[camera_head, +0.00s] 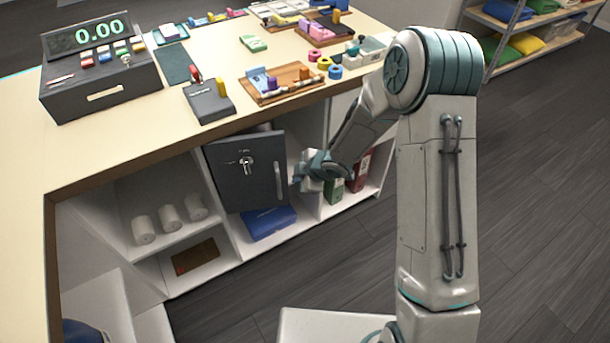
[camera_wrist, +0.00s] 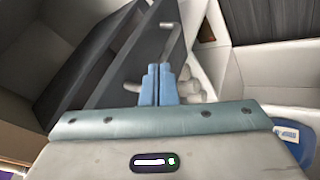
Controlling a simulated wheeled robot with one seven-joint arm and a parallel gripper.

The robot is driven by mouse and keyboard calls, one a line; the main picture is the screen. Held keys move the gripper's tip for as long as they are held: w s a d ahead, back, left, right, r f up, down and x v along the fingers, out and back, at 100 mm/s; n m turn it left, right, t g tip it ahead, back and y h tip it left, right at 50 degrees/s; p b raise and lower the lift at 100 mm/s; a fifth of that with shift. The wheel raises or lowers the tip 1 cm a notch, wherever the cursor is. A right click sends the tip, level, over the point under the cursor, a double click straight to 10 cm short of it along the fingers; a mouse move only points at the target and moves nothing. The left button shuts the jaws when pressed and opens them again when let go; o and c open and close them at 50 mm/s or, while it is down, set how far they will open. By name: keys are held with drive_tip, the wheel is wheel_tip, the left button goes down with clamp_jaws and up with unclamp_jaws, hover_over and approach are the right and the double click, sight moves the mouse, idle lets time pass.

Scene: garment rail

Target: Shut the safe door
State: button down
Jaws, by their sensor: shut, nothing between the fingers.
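The safe door (camera_head: 238,172) is a dark grey panel in the shelving under the counter, with a key in its lock (camera_head: 246,162) and an upright bar handle (camera_head: 278,180) near its right edge. The door looks tilted out of line with the shelf front, so it seems ajar; how wide is hard to tell. In the wrist view, dark panels (camera_wrist: 150,45) of the safe and its grey handle (camera_wrist: 172,40) show beyond my fingers. My gripper (camera_head: 300,180) is just right of the handle. Its blue fingertips (camera_wrist: 160,72) are together and empty; contact with the door cannot be told.
A blue case (camera_head: 268,222) lies below the safe door. White rolls (camera_head: 170,220) stand in the cubby to the left. Green and red boxes (camera_head: 357,170) are right of my gripper. The counter (camera_head: 130,135) overhangs the shelves; the dark floor (camera_head: 260,275) in front is clear.

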drive_tip(key=shift+w+a+f+p, duration=0.35)
drive_tip(key=shift+w+a+f, duration=0.1)
drive_tip(key=shift+w, duration=0.4)
drive_tip(key=shift+w+a+f+p, duration=0.4)
drive_tip(key=shift+w+a, duration=0.1)
drive_tip(key=shift+w, duration=0.35)
drive_tip(key=shift+w+a+f+p, duration=0.3)
drive_tip(key=shift+w+a+f, duration=0.15)
drive_tip(key=shift+w, duration=0.4)
